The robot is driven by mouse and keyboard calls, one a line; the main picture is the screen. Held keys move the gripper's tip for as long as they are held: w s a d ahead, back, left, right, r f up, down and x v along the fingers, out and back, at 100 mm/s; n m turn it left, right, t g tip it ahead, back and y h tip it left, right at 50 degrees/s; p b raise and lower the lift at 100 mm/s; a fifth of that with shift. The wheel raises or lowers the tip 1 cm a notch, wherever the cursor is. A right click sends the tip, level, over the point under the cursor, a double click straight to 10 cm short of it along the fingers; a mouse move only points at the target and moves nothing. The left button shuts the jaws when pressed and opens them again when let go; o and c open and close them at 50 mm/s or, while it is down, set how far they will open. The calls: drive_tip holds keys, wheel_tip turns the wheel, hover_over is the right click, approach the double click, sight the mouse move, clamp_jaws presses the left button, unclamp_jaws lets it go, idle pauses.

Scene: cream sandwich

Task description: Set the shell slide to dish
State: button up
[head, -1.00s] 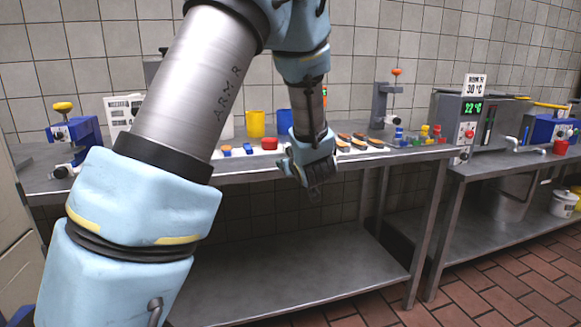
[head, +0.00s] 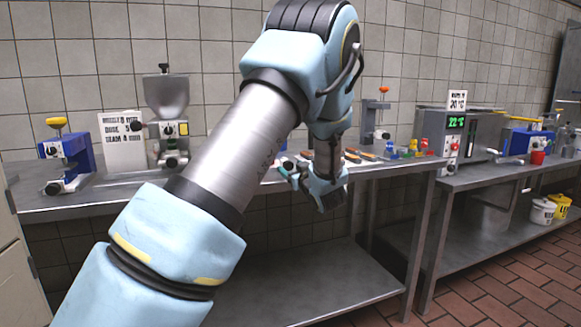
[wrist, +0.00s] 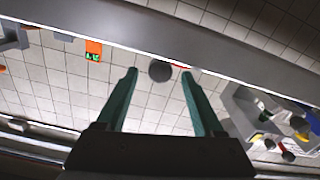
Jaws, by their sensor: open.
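My gripper (head: 328,200) hangs at the front edge of the left bench, below the top's level. In the wrist view my gripper (wrist: 160,72) shows two green fingers spread apart with nothing held. A dark round knob-like thing (wrist: 160,71) appears between the fingertips; its distance cannot be told. I cannot tell which part is the shell slide or the dish setting. Candidates on the bench are a blue machine with a yellow knob (head: 66,155), a grey hopper machine (head: 167,115) and a grey stand with an orange knob (head: 374,120).
A grey machine with a green display (head: 462,138) stands on the right bench. A white sign (head: 122,140) stands at left. My arm hides the bench middle.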

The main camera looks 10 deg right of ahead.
drive_tip(key=shift+w+a, duration=0.1)
drive_tip(key=shift+w, duration=0.75)
drive_tip(key=shift+c, duration=0.2)
clamp_jaws()
idle(0.6)
